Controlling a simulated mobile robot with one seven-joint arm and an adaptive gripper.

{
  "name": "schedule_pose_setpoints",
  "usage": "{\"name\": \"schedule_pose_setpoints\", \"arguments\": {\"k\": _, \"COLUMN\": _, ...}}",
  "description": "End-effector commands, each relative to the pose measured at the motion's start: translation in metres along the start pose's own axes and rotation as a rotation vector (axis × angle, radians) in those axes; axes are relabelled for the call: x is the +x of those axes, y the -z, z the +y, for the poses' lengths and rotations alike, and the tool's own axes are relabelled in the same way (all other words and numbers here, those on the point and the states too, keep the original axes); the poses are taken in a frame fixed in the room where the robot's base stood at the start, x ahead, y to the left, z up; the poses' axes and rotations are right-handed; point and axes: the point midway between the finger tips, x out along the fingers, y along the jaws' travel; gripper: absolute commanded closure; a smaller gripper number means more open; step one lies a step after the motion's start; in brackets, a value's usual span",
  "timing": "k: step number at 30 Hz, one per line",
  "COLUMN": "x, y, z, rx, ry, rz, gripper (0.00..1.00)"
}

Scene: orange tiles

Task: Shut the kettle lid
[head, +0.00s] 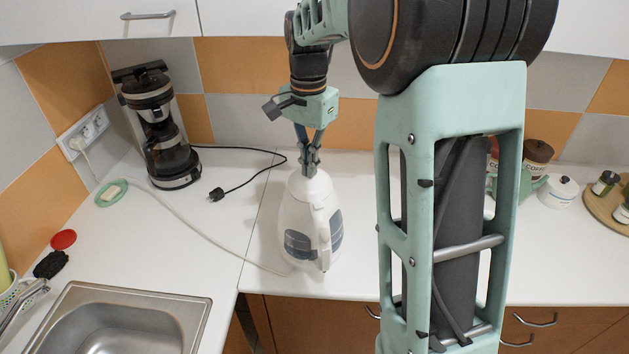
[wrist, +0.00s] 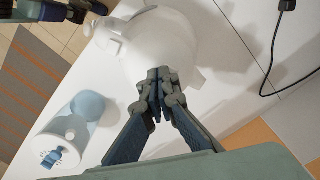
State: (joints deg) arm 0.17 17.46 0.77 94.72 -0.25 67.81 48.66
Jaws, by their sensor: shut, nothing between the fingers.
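The white kettle (head: 298,215) stands upright on the counter, with its handle facing forward and grey-blue windows low on its sides. My gripper (head: 309,172) points down right at the kettle's top, fingers together and nothing between them. In the wrist view the fingertips (wrist: 158,92) overlap the rounded white kettle top (wrist: 160,40). The lid looks down, with no raised flap showing, but its seam is hard to make out and the fingers cover part of it. I cannot tell whether the fingertips touch it or whether it is fully latched.
A black coffee maker (head: 165,130) stands at the back left, with a loose cable and plug (head: 217,194) on the counter. A sink (head: 120,325) is front left. A blue-and-white container (wrist: 75,125) stands near the kettle in the wrist view. My arm hides the counter right of the kettle.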

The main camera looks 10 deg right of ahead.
Motion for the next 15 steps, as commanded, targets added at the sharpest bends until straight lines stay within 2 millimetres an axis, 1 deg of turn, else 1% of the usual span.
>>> {"name": "schedule_pose_setpoints", "arguments": {"k": 4, "x": 0.0051, "y": 0.0038, "z": -0.0047, "rx": 0.0, "ry": 0.0, "rz": 0.0, "gripper": 1.0}}
{"name": "schedule_pose_setpoints", "arguments": {"k": 15, "x": 0.0063, "y": 0.0043, "z": -0.0053, "rx": 0.0, "ry": 0.0, "rz": 0.0, "gripper": 1.0}}
